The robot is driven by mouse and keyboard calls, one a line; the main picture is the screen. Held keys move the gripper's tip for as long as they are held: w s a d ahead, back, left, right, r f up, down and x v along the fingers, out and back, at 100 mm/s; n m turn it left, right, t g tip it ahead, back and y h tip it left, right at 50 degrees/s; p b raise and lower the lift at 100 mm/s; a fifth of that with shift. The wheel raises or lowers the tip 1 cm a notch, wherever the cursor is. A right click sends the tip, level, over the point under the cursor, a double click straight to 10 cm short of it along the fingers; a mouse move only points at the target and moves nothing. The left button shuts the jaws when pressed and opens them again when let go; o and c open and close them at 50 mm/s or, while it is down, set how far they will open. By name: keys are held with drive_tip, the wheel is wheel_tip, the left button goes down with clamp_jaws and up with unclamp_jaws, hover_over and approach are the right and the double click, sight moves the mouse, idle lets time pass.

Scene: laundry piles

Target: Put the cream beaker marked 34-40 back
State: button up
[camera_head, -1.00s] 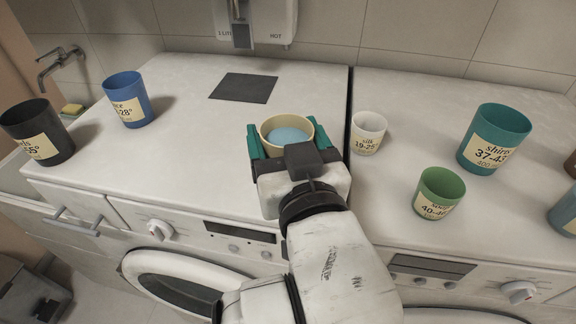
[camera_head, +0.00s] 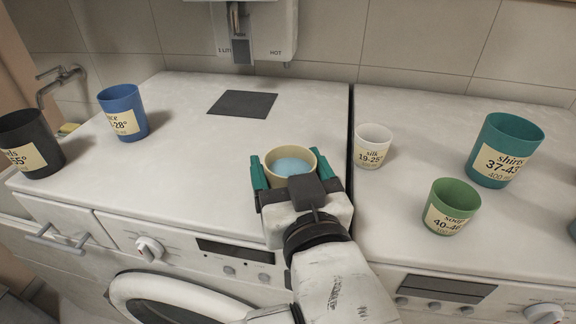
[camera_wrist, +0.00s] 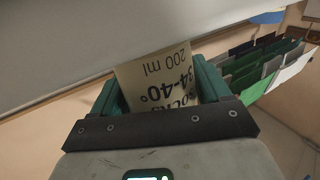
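The cream beaker (camera_head: 290,166) holds pale blue liquid. It stands upright between the teal fingers of my gripper (camera_head: 290,172), which is shut on it. In the wrist view the beaker (camera_wrist: 160,80) shows the label "34-40°", "socks" and "200 ml", with the fingers against both sides. It is over the front right part of the left machine top (camera_head: 180,150), near the gap between the machines. Its base is hidden in the head view, so I cannot tell whether it touches the top. A dark square mat (camera_head: 243,104) lies bare behind it.
A white silk beaker (camera_head: 373,146), green beaker (camera_head: 452,207) and teal shirts beaker (camera_head: 503,150) stand on the right machine. Blue (camera_head: 123,112) and black (camera_head: 29,144) beakers stand at left. A dispenser (camera_head: 256,30) hangs on the wall behind the mat.

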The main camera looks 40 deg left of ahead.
drive_tip(key=o, duration=0.4)
drive_tip(key=shift+r, duration=0.2)
drive_tip(key=p+v, duration=0.4)
drive_tip(key=v, duration=0.8)
idle(0.4)
